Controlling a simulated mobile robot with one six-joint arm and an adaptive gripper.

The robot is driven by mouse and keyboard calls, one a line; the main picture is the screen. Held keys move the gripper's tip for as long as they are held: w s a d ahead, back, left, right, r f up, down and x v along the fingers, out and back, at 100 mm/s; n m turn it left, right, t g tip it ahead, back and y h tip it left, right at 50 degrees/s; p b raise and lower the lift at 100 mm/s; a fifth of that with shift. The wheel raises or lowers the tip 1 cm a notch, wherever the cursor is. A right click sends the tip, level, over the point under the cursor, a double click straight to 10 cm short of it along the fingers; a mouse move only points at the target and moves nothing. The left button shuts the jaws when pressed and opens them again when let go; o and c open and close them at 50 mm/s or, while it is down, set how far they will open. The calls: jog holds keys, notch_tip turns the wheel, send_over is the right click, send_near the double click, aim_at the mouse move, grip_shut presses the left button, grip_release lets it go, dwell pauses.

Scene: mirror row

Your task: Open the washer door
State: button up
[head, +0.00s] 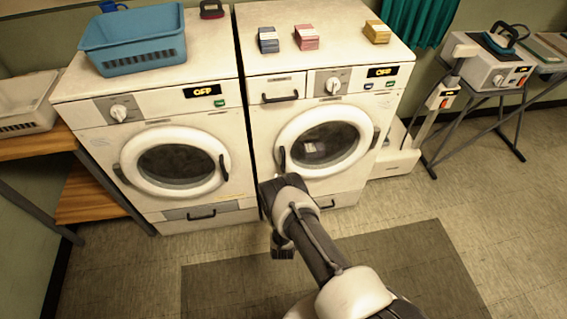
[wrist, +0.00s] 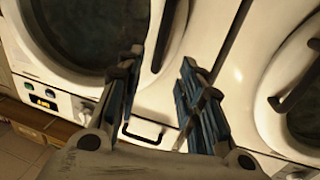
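The washer (head: 262,120) is the white machine on the right in the head view, with a drawer, a dial and an OFF display. Its round door (head: 350,158) looks shut, with something pale behind the glass. The dark door handle (head: 282,160) is on the door's left edge. The wrist view is upside down, with the washer door (wrist: 85,65) at upper left and its handle (wrist: 165,38) near top centre. My gripper (wrist: 159,63) is open, with nothing between its fingers. The handle lies beyond the fingertips; the remaining gap is unclear. My arm hides the fingers in the head view.
A similar machine (head: 150,122) stands close on the left, its door shut, with a blue basket (head: 135,55) on top. Several small boxes lie on the washer. An ironing board and a pale upright appliance (head: 395,160) are right of it. The floor in front is clear.

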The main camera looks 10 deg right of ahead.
aim_at(284, 163)
jog(key=w+b, duration=0.1)
jog(key=w, duration=0.2)
jog(key=w+d+b, duration=0.1)
jog(key=w, duration=0.2)
jog(key=w+d+b, duration=0.1)
jog(key=w, duration=0.2)
jog(key=shift+w+f, duration=0.15)
jog(key=shift+w, duration=0.8)
jog(key=shift+c, duration=0.4)
grip_shut()
jog(key=shift+s, duration=0.1)
